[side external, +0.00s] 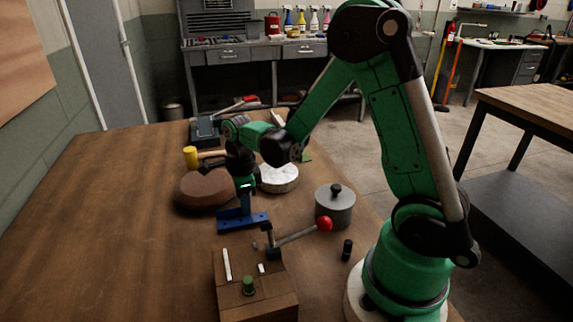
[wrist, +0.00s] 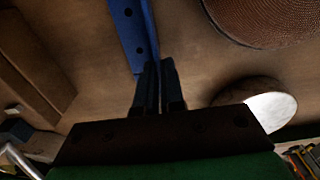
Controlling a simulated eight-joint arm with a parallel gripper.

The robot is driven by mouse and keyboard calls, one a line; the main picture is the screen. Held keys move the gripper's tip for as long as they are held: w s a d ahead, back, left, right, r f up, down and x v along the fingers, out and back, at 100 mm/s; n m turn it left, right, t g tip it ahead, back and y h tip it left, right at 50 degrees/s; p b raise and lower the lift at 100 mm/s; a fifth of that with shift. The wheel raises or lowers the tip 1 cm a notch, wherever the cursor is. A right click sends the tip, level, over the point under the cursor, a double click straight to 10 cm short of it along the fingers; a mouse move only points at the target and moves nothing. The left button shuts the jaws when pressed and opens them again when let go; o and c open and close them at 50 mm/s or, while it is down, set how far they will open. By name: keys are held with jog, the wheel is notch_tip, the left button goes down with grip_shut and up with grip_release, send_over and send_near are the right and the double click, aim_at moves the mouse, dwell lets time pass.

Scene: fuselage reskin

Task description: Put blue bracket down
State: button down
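The blue bracket (side external: 241,222) is an L shape, with a flat base low at the table top and an upright part rising to my gripper. I cannot tell for sure whether its base touches the table. My gripper (side external: 245,192) points down from above, its fingers at the top of the upright part. In the wrist view, my gripper's dark fingers (wrist: 159,88) are close together, shut on the bracket's upright part, which they mostly hide. The bracket's blue strip with holes (wrist: 134,30) runs out beyond the fingertips.
A brown round disc (side external: 203,190) lies just left of the bracket and a white round piece (side external: 279,178) behind it. A grey lidded pot (side external: 335,207) stands to the right. A wooden block (side external: 255,290) with a red-knobbed lever (side external: 324,224) stands in front. The table's left side is clear.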

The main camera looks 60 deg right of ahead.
jog(key=shift+f, duration=0.3)
jog(key=shift+f, duration=0.1)
jog(key=c, duration=1)
grip_release()
notch_tip(320, 180, up, 12)
jog(key=s+a+n+t, duration=0.1)
jog(key=a+n+t, duration=0.1)
jog(key=n, duration=0.7)
jog(key=s+a+n+t, duration=0.2)
jog(key=n, duration=0.7)
jog(key=s+a+r+n+t, duration=0.1)
jog(key=s+a+n+t, duration=0.1)
jog(key=n, duration=0.7)
jog(key=shift+a+t, duration=0.35)
jog(key=shift+t, duration=0.25)
